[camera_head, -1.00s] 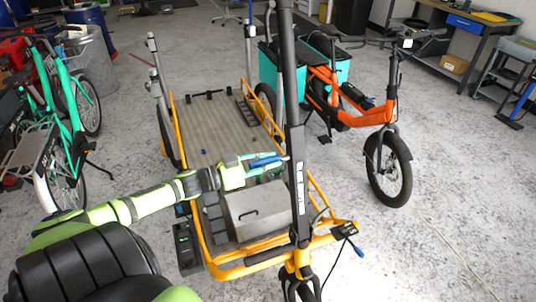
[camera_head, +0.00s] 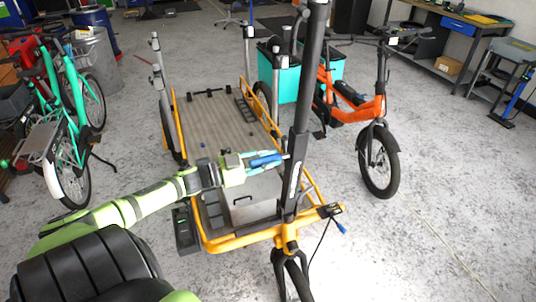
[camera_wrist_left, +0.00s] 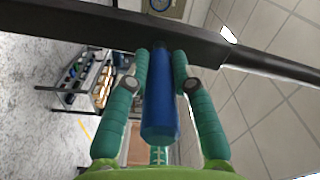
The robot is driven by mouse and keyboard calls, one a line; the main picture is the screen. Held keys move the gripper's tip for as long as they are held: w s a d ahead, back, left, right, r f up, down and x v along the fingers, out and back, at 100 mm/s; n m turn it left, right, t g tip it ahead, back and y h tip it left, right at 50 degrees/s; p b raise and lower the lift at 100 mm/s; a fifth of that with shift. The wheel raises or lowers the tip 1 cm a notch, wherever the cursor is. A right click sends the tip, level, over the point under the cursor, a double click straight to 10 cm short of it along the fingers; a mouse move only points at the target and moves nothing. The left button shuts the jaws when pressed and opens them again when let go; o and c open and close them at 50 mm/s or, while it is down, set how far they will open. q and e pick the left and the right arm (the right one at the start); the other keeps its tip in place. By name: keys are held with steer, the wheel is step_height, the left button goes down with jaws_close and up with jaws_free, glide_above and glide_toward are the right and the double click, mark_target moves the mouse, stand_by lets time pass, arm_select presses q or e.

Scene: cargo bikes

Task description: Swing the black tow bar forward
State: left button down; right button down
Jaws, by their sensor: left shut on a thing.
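The black tow bar (camera_head: 302,105) stands steeply at the front of the yellow-framed cargo trailer (camera_head: 225,239), its top leaning right in the head view. Its foot meets a yellow bracket (camera_head: 287,238) above a black fork and wheel. A blue handle (camera_head: 266,161) sticks out from the bar's left side. My left gripper (camera_head: 272,159) is shut around this handle. In the left wrist view the green fingers lie along both sides of the blue handle (camera_wrist_left: 160,110), and the black bar (camera_wrist_left: 90,25) crosses behind the fingertips. My right gripper is not in view.
An orange bike (camera_head: 352,115) with teal boxes stands right of the trailer. Teal bikes (camera_head: 68,150) stand at the left. A grey box (camera_head: 255,200) sits on the trailer's front. The floor (camera_head: 430,230) at the front right is clear.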

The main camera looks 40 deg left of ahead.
arm_select(q)
steer(key=shift+d, duration=0.15)
steer(key=c, duration=1)
jaws_free()
steer(key=shift+c, duration=0.2)
steer(key=shift+s+a+f, duration=0.15)
steer(key=shift+s+a, duration=0.1)
steer(key=shift+s, duration=0.15)
steer(key=v, duration=1.1)
